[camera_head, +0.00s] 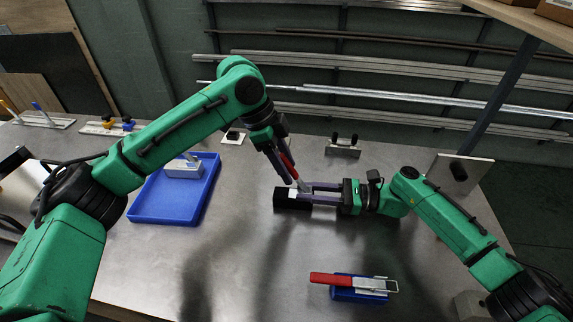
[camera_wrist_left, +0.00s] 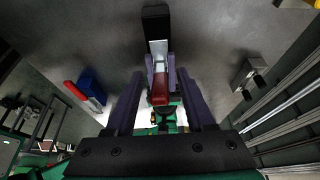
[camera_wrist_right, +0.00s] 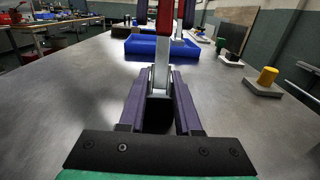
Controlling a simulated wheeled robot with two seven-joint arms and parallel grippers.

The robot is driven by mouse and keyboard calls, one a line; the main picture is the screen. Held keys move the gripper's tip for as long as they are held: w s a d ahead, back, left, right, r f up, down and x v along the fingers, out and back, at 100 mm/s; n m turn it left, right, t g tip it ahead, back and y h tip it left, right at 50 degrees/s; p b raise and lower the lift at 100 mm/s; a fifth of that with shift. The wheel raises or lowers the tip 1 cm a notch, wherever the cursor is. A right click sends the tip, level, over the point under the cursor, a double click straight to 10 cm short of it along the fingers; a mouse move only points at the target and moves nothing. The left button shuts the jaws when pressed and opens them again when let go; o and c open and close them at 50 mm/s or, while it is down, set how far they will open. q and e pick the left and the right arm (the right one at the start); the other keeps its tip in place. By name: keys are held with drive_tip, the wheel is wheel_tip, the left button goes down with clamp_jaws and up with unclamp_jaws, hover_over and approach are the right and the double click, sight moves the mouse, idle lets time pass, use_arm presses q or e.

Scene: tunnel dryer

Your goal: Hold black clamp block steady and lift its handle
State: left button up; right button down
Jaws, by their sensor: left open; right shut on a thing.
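The black clamp block (camera_head: 284,202) sits on the grey metal table. My right gripper (camera_head: 304,192) is shut on it from the right. In the right wrist view the block (camera_wrist_right: 159,112) lies between its fingers. The clamp's silver bar (camera_wrist_right: 160,68) and red handle (camera_head: 288,166) stand raised above the block, tilted. My left gripper (camera_head: 284,162) is open, with its fingers on either side of the red handle. In the left wrist view the handle (camera_wrist_left: 159,88) lies between the open fingers, with gaps at both sides. The left fingers partly hide the handle in the head view.
A blue tray (camera_head: 140,214) holding a grey clamp block (camera_head: 184,168) is at the left. A blue clamp block (camera_head: 352,294) with a flat red handle lies at the front. Small fixtures (camera_head: 343,151) line the back edge.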

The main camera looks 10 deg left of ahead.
use_arm(q)
clamp_jaws()
idle(1.4)
